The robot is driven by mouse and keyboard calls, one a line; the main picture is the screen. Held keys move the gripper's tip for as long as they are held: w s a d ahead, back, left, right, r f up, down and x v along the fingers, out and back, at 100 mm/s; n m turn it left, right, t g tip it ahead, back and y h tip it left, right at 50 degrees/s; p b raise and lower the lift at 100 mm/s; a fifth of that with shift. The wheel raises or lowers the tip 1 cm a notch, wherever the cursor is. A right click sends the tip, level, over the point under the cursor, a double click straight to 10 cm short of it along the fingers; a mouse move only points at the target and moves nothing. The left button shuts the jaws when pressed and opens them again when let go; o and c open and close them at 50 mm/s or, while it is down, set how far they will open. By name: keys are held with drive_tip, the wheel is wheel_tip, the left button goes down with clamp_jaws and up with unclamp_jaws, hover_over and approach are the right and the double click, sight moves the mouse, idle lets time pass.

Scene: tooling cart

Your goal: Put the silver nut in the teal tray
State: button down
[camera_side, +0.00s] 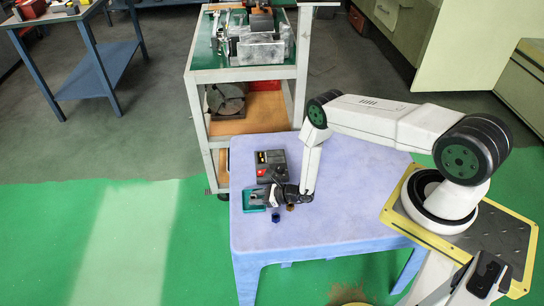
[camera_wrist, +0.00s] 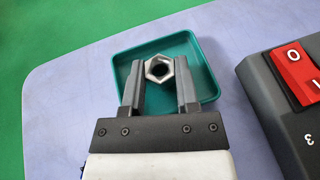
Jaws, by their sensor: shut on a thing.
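The silver nut (camera_wrist: 151,71) is a hexagonal ring with a dark hole, held between the fingertips of my gripper (camera_wrist: 159,70). The teal tray (camera_wrist: 205,66) is shallow and square with raised walls, and lies behind the nut and fingers in the wrist view. The nut appears over the tray; its height above the tray floor cannot be told. In the side view, my gripper (camera_side: 264,192) is low over the tray (camera_side: 253,208) near the table's left edge, and hides part of it. The nut is too small to make out there.
A dark switch box with a red switch (camera_wrist: 293,72) stands right of the tray in the wrist view. A small blue piece (camera_side: 275,217) and a small brownish piece (camera_side: 290,207) are near the tray. The pale blue table (camera_side: 345,205) has free room around the middle.

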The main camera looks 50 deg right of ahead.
drive_tip(key=shift+f, duration=0.15)
drive_tip(key=shift+c, duration=1.8)
unclamp_jaws()
drive_tip(key=shift+s+r, duration=0.1)
drive_tip(key=shift+r, duration=0.1)
drive_tip(key=shift+v, duration=5.9)
